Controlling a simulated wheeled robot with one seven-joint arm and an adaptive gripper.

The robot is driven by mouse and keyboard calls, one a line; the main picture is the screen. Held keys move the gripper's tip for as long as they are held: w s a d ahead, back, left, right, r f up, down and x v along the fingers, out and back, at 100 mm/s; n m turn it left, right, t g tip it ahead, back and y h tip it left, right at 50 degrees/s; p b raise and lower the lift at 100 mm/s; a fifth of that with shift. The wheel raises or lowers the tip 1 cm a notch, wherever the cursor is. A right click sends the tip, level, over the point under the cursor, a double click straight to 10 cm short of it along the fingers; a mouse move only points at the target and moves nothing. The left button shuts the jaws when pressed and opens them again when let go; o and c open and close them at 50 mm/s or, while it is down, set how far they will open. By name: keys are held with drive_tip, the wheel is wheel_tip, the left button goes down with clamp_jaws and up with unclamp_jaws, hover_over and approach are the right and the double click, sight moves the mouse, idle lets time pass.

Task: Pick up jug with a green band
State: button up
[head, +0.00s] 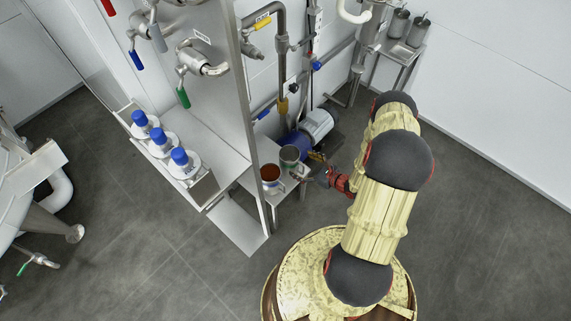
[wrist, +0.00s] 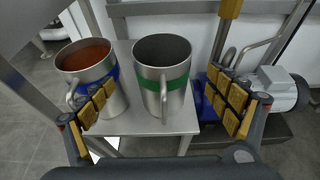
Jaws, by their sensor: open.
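The jug with a green band (wrist: 168,94) is a steel jug that looks empty, standing upright on a small steel table (wrist: 125,124). The green-banded jug lies ahead between the fingers, not visibly touched. Its handle faces me. The left finger overlaps the blue-banded jug in view.
A blue and grey motor pump (head: 315,128) sits on the floor behind the small table. A tall steel panel (head: 228,90) with valves and a shelf of blue-capped bottles (head: 160,140) stands left. Floor at right (head: 480,180) is clear.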

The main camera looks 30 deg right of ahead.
drive_tip(key=b, duration=0.3)
approach(282, 154)
drive_tip(key=w+a+f, duration=0.1)
drive_tip(key=w+f, duration=0.2)
drive_tip(key=shift+w+a+r, duration=0.15)
drive_tip(key=shift+w, duration=0.45)
drive_tip(key=c, duration=0.3)
drive_tip(key=c, duration=1.2)
drive_tip(key=shift+r, duration=0.15)
